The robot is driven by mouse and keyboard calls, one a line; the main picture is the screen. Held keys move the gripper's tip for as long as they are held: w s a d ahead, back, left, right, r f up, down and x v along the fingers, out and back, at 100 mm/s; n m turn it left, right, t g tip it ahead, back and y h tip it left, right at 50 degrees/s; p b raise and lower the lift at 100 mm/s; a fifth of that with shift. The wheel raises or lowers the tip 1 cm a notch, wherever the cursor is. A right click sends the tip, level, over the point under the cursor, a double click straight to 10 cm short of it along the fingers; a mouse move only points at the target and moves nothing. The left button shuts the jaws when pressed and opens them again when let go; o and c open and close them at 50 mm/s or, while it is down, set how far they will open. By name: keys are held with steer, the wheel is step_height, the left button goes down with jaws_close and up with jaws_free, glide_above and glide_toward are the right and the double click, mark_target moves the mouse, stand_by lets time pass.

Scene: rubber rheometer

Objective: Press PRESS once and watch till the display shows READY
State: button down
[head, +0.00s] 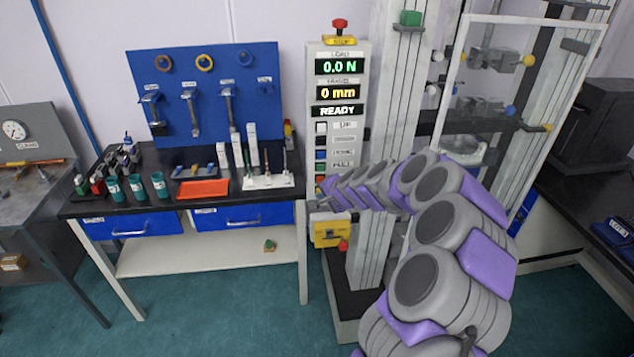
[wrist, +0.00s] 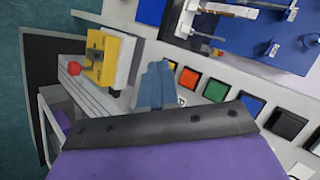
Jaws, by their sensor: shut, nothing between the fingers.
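The tall control panel (head: 354,134) stands in the middle of the head view. Its lowest display (head: 338,111) reads READY in white; the upper ones read 0.0 N and 0 mm. Black, blue and green (head: 320,167) buttons run down the panel. The lower buttons are partly hidden by my arm, and I cannot read a PRESS label. The wrist view shows red (wrist: 189,78), green (wrist: 216,90), blue (wrist: 251,105) and black buttons. My gripper (wrist: 159,70) is shut and empty, beside the panel's lower end near the red button. Whether it touches a button is unclear.
A red stop knob (head: 340,24) tops the panel. A yellow box (head: 331,231) with a red knob is below my gripper. A bench (head: 140,209) with cups, a red tray and tools is at left. A framed machine guard (head: 456,60) stands right of the panel.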

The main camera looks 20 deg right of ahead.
mark_target(321, 179)
steer(key=w, duration=0.1)
steer(key=w+d, duration=0.1)
steer(key=w, duration=0.2)
steer(key=shift+d, duration=0.35)
stand_by(1.6)
steer(key=shift+d, duration=0.15)
